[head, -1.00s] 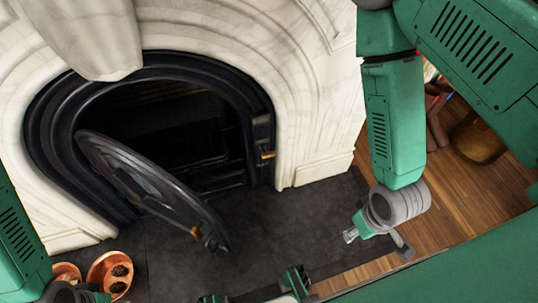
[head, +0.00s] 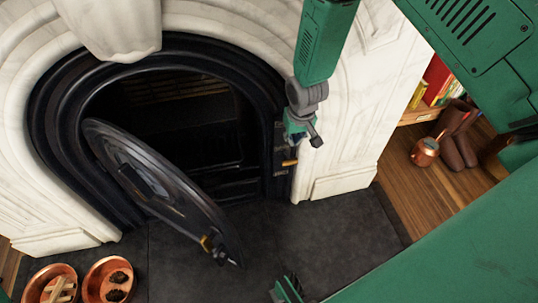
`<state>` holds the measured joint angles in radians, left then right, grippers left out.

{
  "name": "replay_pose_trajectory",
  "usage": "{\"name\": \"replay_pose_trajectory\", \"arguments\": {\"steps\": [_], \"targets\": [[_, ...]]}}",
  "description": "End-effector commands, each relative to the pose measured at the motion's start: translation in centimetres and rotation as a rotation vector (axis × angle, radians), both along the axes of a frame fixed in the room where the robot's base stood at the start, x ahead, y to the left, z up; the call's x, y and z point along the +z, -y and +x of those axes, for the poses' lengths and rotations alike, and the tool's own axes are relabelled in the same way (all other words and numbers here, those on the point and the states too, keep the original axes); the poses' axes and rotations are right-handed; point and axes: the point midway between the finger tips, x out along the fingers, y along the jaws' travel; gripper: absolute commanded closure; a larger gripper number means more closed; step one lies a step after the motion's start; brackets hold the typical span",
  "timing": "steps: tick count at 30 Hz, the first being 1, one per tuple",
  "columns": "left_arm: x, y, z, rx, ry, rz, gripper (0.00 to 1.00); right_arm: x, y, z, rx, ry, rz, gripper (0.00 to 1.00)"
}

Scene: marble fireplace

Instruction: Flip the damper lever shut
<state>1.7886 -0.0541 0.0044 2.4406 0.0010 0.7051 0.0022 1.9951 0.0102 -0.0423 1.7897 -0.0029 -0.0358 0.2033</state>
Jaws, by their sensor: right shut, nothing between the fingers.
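A small lever with a brass-coloured grip (head: 290,162), which looks like the damper lever, sits on the right side of the black arched fireplace surround (head: 62,120). Its grip sticks out sideways to the right. My right gripper (head: 314,141) is shut and empty. In the picture it is just above and right of the brass grip and covers part of the surround there. I cannot tell whether it touches the lever.
A round-edged black fireplace door (head: 165,185) stands open, leaning out over the dark hearth (head: 330,240). Copper bowls with sticks (head: 60,285) and dark lumps (head: 116,278) are at lower left. A copper pot (head: 424,152) and boots (head: 458,150) stand right.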

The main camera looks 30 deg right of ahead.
Motion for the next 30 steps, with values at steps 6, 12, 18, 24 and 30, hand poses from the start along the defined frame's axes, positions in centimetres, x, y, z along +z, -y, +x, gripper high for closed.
{"name": "replay_pose_trajectory", "arguments": {"steps": [6,12,18,24,30], "targets": [[-0.2,0.0,0.0,-0.001,0.001,0.000,0.60,0.4,0.3,1.1,-0.013,0.003,0.002,1.00],[-0.2,0.0,0.0,-0.001,0.001,0.000,0.60,0.4,0.2,1.1,-0.012,0.003,0.000,1.00],[-1.1,0.0,0.0,-0.001,0.001,0.000,0.60,-1.5,0.2,1.3,-0.012,0.002,0.000,1.00],[-2.6,0.0,0.0,-0.001,0.001,0.000,0.60,-5.4,0.4,1.9,-0.013,0.002,0.001,1.00],[-3.7,0.0,0.0,-0.001,0.001,0.000,0.60,-8.3,0.6,2.5,-0.013,0.003,0.001,1.00]]}}
